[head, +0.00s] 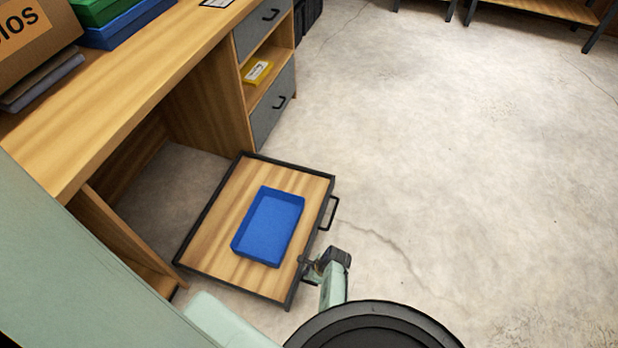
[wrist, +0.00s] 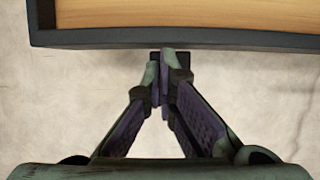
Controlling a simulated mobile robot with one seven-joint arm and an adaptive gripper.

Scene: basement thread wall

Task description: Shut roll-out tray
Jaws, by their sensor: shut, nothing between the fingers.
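The roll-out tray (head: 216,235) is a wooden board with a dark frame, pulled out from under the wooden desk (head: 130,85). Its black handle (head: 331,213) is on the outer edge. A shallow blue bin (head: 268,226) lies on the tray. My gripper (head: 307,261) is at the tray's outer edge, nearer me than the handle. In the wrist view my gripper (wrist: 161,60) is shut and empty, its tips close to the tray's dark edge (wrist: 180,40). I cannot tell whether they touch it.
The desk's drawer unit (head: 270,100) stands beyond the tray, with a yellow box (head: 257,71) on its open shelf. A cardboard box (head: 35,42) and green and blue boxes sit on the desktop. The concrete floor (head: 460,170) to the right is clear.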

